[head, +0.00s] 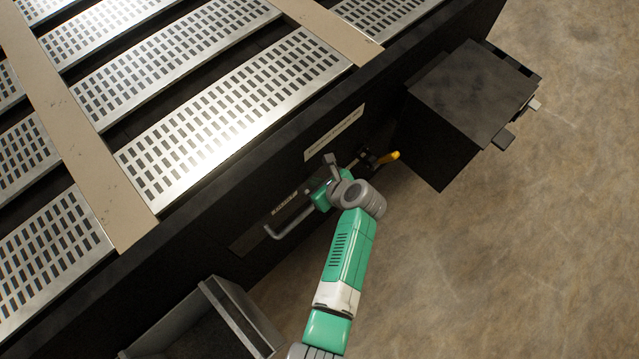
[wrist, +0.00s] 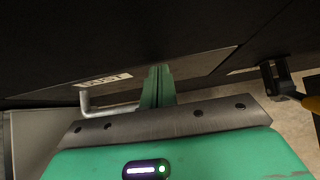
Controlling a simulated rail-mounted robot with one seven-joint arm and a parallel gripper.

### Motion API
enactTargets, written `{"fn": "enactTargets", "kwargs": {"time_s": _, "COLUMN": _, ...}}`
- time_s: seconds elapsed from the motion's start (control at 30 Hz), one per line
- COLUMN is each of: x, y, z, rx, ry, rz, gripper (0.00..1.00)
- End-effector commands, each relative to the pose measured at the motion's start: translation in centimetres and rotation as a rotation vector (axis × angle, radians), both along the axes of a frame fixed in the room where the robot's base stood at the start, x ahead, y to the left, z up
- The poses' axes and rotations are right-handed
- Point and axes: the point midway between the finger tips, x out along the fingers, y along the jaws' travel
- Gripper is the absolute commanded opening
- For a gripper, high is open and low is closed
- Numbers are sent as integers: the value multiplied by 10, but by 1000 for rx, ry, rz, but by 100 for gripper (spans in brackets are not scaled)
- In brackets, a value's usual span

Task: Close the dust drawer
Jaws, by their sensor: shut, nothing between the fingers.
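The dust drawer's dark front (head: 246,240) is low on the side of the black machine. It carries a pale label and a grey bar handle (head: 287,228). In the wrist view the label (wrist: 106,81) reads DUST, and the handle (wrist: 100,110) shows to the left of the fingers. My gripper (head: 318,196) is at the right end of the handle, close to the drawer front. In the wrist view its green fingers (wrist: 157,86) are together and empty, pointing at the front. I cannot tell whether they touch it, or how far the drawer stands out.
A yellow-handled lever (head: 390,157) sticks out just right of my gripper. A black box (head: 465,95) juts from the machine farther right. An open grey bin (head: 240,310) stands at lower left. Slotted metal plates (head: 230,110) cover the machine's top. The floor at right is clear.

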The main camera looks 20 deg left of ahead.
Motion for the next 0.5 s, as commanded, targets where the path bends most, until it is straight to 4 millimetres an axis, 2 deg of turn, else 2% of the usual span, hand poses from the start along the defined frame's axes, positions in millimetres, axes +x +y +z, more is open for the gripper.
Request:
{"fn": "enactTargets", "kwargs": {"time_s": 0.13, "x": -4, "y": -8, "z": 4, "rx": 0, "ry": 1, "rz": 1, "gripper": 0}}
{"fn": "enactTargets", "kwargs": {"time_s": 0.27, "x": -18, "y": -34, "z": 8, "rx": 0, "ry": 5, "rz": -1, "gripper": 0}}
{"fn": "enactTargets", "kwargs": {"time_s": 0.5, "x": -37, "y": -76, "z": 50, "rx": -2, "ry": -1, "rz": 3, "gripper": 0}}
